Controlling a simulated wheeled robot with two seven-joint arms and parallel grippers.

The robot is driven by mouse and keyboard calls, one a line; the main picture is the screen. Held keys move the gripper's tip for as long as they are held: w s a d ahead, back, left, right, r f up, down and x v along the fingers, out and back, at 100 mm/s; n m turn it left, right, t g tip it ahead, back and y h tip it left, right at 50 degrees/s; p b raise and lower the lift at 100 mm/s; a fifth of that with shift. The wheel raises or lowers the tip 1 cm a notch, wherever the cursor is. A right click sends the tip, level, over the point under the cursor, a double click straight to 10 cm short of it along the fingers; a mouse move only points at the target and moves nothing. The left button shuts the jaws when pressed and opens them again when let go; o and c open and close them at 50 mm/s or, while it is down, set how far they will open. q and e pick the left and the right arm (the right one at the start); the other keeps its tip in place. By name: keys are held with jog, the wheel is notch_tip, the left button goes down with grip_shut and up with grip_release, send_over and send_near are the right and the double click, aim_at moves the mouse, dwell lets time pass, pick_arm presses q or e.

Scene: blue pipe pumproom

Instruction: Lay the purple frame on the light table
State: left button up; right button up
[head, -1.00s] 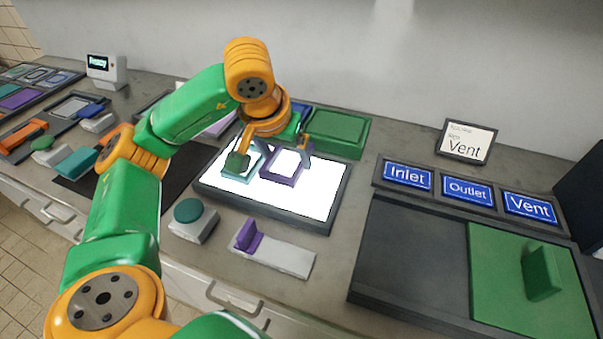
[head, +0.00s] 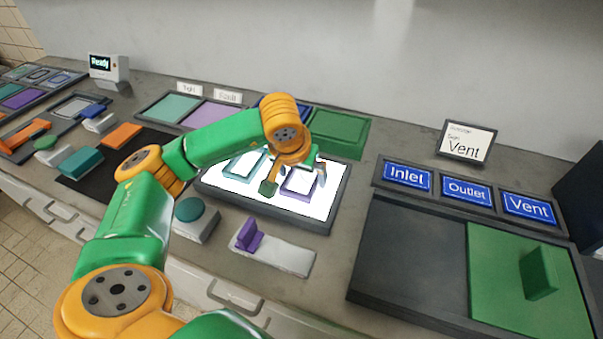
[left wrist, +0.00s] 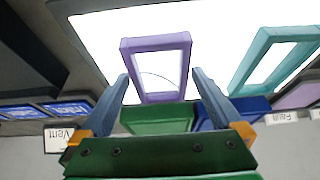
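The purple frame (head: 296,194) is a small open rectangle over the right half of the glowing white light table (head: 322,208). My left gripper (head: 297,180) reaches down over it from the left. Whether the frame's underside touches the lit surface is hard to tell. A teal frame (head: 243,164) lies on the light table to its left; it also shows in the left wrist view (left wrist: 268,50). My right gripper is not in view.
A green tray (head: 338,130) is behind the light table. In front are a teal round button (head: 188,209) and a pale plate with a purple upright tab (head: 250,236). Inlet, Outlet and Vent plates (head: 467,190) and a dark tray (head: 410,255) with a green panel are at right.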

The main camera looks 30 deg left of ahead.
pick_arm(q)
jog(key=shift+r+p, duration=0.35)
jog(key=p+v, duration=0.1)
jog(key=v, duration=1)
jog(key=shift+s+r, duration=0.3)
jog(key=shift+d, duration=0.1)
